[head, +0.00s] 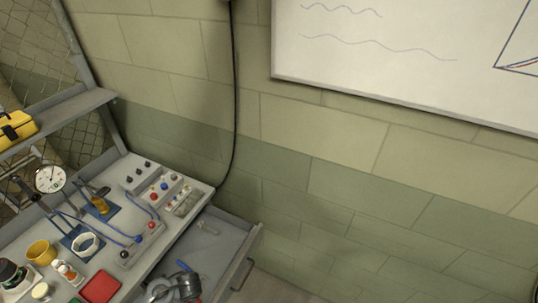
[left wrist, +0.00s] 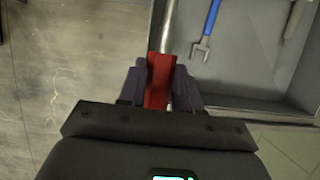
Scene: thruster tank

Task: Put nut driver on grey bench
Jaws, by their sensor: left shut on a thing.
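My left gripper (left wrist: 160,85) is shut on a red-handled tool, which appears to be the nut driver (left wrist: 159,72). Its bright metal shaft (left wrist: 168,26) points up the left wrist view, along the near wall of an open grey drawer. In the head view my left gripper (head: 180,287) is at the bottom, over the open drawer (head: 237,231); the tool is hard to make out there. The grey bench (head: 190,216) lies left of the drawer, its top crowded with gear. My right gripper is in neither view.
A blue wrench (left wrist: 208,28) and another grey tool (left wrist: 294,18) lie in the drawer. The bench holds a gauge (head: 50,179), a yellow cup (head: 41,252), a red tray (head: 100,287) and switch boxes (head: 146,177). A shelf with a yellow case (head: 17,129) is above left.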

